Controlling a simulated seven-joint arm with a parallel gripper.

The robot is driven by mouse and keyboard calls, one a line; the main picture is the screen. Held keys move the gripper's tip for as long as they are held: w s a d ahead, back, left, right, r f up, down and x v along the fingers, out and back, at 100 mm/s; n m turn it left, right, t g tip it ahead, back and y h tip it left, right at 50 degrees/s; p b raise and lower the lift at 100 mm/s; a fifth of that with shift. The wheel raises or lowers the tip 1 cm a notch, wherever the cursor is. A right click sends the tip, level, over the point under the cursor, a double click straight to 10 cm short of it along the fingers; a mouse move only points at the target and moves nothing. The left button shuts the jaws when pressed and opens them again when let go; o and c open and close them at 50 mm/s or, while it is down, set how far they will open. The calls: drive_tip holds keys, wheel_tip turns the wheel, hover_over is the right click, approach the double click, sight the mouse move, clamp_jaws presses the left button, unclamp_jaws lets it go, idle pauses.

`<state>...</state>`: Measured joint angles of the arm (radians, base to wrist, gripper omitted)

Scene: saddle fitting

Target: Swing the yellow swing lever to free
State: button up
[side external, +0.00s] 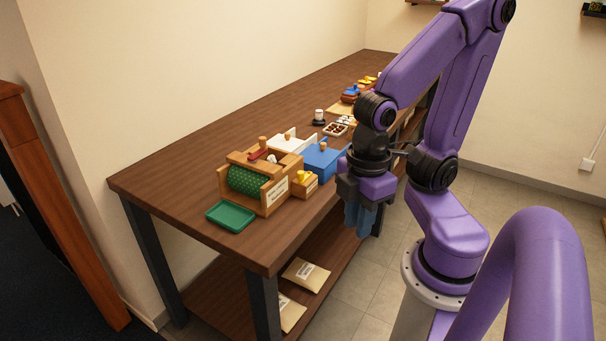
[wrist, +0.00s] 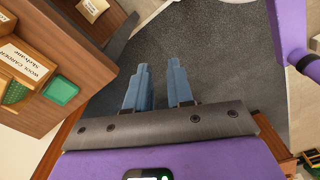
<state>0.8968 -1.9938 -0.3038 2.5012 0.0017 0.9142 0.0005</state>
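A small yellow part (side external: 304,176), which may be the yellow swing lever, sits on a small wooden block beside a wooden box with a green drum (side external: 247,180). It is too small to tell its position. Other small yellow pieces (side external: 371,80) show farther back, too small to make out. My gripper (side external: 360,222) hangs off the front edge of the table, right of the yellow part and apart from it. In the wrist view my gripper's two blue fingers (wrist: 158,66) are apart with nothing between them. No yellow lever can be made out there.
A green tray (side external: 231,216) lies at the near end of the brown table (side external: 165,185). A blue box (side external: 322,160) and a white box (side external: 287,142) stand behind the drum box. Bags (side external: 306,273) lie on the lower shelf. The table's left side is clear.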

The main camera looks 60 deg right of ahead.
drive_tip(key=o, duration=0.3)
drive_tip(key=shift+w+a+r, duration=0.1)
drive_tip(key=shift+w, duration=0.25)
drive_tip(key=shift+o, duration=0.2)
drive_tip(key=w+r+m, duration=0.2)
drive_tip(key=w+m, duration=0.2)
drive_tip(key=w, duration=0.4)
wheel_tip(320, 180, up, 4)
drive_tip(key=m, duration=1)
hover_over(301, 172)
drive_tip(key=shift+h, duration=0.4)
wheel_tip(301, 172, down, 18)
drive_tip(key=shift+r, duration=0.15)
clamp_jaws()
